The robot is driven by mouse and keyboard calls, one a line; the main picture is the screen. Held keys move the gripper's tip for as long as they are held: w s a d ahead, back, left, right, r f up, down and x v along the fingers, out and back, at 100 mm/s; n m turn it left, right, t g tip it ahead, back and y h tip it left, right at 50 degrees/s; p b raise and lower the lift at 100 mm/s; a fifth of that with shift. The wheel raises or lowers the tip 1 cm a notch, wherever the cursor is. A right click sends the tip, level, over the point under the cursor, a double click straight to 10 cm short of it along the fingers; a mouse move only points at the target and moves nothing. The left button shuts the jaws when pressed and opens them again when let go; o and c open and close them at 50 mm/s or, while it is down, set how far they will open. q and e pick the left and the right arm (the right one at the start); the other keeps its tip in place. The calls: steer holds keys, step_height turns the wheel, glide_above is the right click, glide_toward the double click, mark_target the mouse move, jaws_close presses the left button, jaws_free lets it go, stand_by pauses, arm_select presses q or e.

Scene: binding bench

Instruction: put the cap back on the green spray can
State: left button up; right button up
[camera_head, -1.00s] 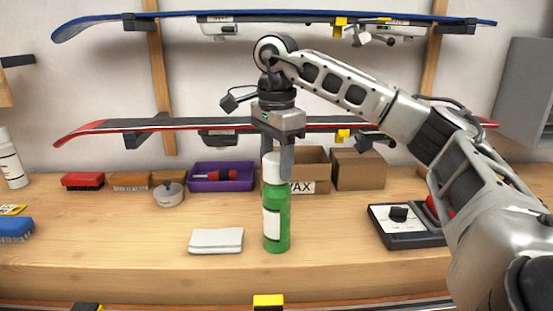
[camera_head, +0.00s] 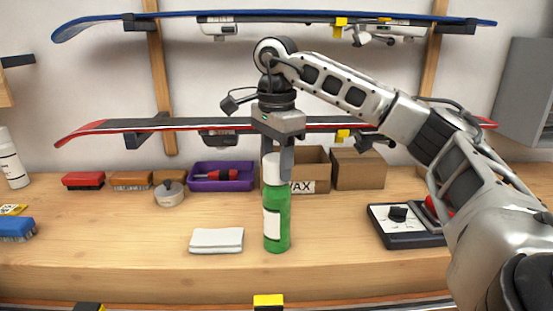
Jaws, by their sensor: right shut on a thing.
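The green spray can (camera_head: 277,218) stands upright on the bench, with a white label on its left side. The white cap (camera_head: 273,170) is at the top of the can, in line with it. No clear gap shows between cap and can, but I cannot tell if the cap is fully seated. My right gripper (camera_head: 279,168) points straight down from above and is shut on the cap. One finger covers the cap's right side. My left gripper is not in view.
A folded white cloth (camera_head: 216,240) lies left of the can. Behind are a round tin (camera_head: 169,194), a purple tray (camera_head: 221,178) and cardboard boxes (camera_head: 358,170). A black-and-white device (camera_head: 405,226) is at right. Skis (camera_head: 200,124) hang above on the wall.

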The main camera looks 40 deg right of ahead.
stand_by(0.4)
steer(key=shift+f, duration=0.55)
stand_by(0.7)
steer(key=o, duration=1.2)
steer(key=shift+r, duration=0.15)
steer(key=shift+r+p, duration=1.8)
steer(key=shift+r, duration=1.1)
